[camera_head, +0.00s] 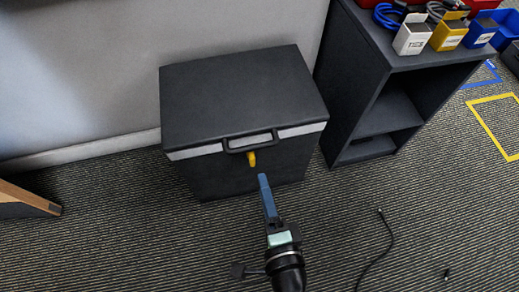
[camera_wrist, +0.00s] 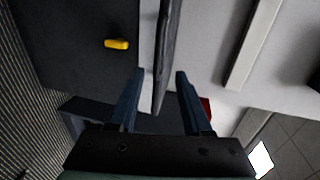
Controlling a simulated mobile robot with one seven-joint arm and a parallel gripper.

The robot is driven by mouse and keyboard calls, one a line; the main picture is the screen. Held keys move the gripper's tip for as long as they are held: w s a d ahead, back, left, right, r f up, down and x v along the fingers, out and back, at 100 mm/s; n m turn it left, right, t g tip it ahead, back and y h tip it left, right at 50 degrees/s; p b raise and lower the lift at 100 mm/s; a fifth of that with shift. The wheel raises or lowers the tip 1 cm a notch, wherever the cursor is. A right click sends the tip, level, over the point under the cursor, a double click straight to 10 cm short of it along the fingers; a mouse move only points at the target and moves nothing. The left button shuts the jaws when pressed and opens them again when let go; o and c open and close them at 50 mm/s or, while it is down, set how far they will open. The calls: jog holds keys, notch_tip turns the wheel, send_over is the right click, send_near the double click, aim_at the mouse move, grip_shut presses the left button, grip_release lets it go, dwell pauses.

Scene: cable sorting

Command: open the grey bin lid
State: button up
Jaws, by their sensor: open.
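The grey bin (camera_head: 225,178) stands against the wall, and its dark grey lid (camera_head: 240,90) is down. A black handle (camera_head: 237,150) sits at the lid's front edge, over a light grey band. A yellow tab (camera_head: 251,158) is on the bin's front just below the handle; it also shows in the wrist view (camera_wrist: 116,44). My gripper (camera_head: 263,178) is in front of the bin, with its tips a little below the tab in the head view. In the wrist view my gripper (camera_wrist: 160,73) is open, and the dark handle (camera_wrist: 163,50) runs between its fingers; contact cannot be told.
A dark shelf unit (camera_head: 375,65) stands close to the bin's right, with several boxes and cables on top. A black cable (camera_head: 390,238) lies on the carpet at the right. A wooden-edged item (camera_head: 28,198) is at the far left. The floor before the bin is mostly clear.

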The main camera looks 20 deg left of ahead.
aim_at(252, 146)
jog(key=b+x, duration=0.2)
jog(key=x, duration=1)
jog(key=shift+w+a+f, duration=0.25)
jog(key=shift+w, duration=0.05)
grip_shut()
dwell(0.9)
